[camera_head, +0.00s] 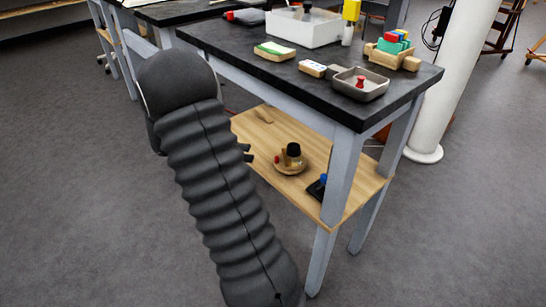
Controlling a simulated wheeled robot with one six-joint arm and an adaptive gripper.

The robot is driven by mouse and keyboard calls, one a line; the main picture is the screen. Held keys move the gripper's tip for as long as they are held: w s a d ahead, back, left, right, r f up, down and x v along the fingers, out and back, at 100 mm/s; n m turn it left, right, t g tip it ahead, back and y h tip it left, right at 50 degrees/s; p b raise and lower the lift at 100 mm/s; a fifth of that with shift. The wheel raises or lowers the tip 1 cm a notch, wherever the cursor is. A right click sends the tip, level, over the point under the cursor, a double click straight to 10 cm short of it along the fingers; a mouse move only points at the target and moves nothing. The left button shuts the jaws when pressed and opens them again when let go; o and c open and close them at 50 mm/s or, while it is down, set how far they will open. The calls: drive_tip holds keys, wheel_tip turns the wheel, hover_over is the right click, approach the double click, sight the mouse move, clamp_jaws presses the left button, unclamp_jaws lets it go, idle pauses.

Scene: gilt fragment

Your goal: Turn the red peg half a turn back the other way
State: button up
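A small red peg (361,82) stands upright in a shallow grey tray (376,94) near the front right corner of the dark table top. My dark ribbed arm fills the left middle of the view. Small dark parts that look like the tips of my gripper (247,153) stick out from behind the arm, below the table top and over the lower shelf. They are well apart from the peg in the tray. The rest of the gripper is hidden by the arm, so its opening does not show.
The table top (225,44) also holds a white box (303,32), a yellow-topped bottle (350,14), a green-topped block (274,51) and a wooden rack (390,54) of coloured blocks. The wooden shelf (255,128) bears a round wooden piece with red and dark parts. A white column (450,75) stands right.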

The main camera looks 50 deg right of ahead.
sight(276, 157)
drive_tip(key=x, duration=1)
drive_tip(key=shift+a, duration=0.1)
clamp_jaws()
